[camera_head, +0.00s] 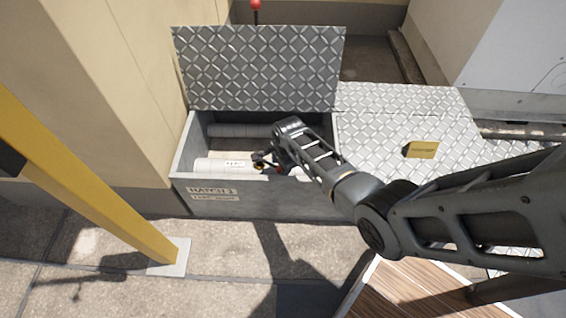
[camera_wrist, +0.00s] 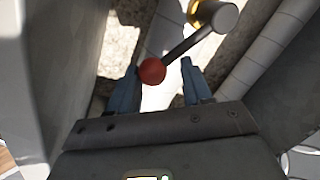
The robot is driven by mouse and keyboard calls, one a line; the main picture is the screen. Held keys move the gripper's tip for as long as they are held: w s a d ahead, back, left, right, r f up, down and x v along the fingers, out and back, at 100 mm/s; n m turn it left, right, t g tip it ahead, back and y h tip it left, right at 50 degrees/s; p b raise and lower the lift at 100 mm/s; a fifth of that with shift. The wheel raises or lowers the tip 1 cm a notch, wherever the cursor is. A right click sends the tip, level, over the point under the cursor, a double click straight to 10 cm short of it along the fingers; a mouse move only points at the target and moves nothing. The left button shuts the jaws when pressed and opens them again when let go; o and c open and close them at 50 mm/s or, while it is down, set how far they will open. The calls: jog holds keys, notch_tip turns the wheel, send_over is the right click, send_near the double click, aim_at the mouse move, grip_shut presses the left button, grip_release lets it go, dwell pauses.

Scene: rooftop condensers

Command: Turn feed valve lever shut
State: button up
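The feed valve lever shows in the wrist view as a grey rod (camera_wrist: 185,46) with a red ball knob (camera_wrist: 152,71) at its near end. Its far end meets a round silver cap (camera_wrist: 222,16) over a brass-coloured body (camera_wrist: 203,14). My gripper (camera_wrist: 160,75) is open, with one blue-grey finger on each side of the red knob. I cannot tell whether either finger touches it. In the head view my gripper (camera_head: 262,163) reaches down into the open hatch box (camera_head: 196,140), and the lever is mostly hidden by my arm.
The raised diamond-plate lid (camera_head: 258,68) stands behind the box. A labelled pale pipe (camera_head: 215,165) runs inside it. A closed plate (camera_head: 400,110) with a yellow tag (camera_head: 424,150) lies to the right. A yellow post (camera_head: 95,185) stands at left. Another red knob (camera_head: 256,5) shows behind the lid.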

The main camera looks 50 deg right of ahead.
jog(key=o, duration=0.3)
jog(key=shift+d, duration=0.15)
jog(key=shift+s+a+r+p, duration=0.1)
jog(key=shift+s+r+p, duration=0.15)
jog(key=shift+r+p, duration=0.8)
jog(key=shift+s+a+r+p, duration=0.15)
jog(key=shift+r+p, duration=0.25)
jog(key=shift+r, duration=1.1)
jog(key=shift+s+r+p, duration=0.3)
jog(key=shift+r+p, duration=0.45)
jog(key=shift+r, duration=0.55)
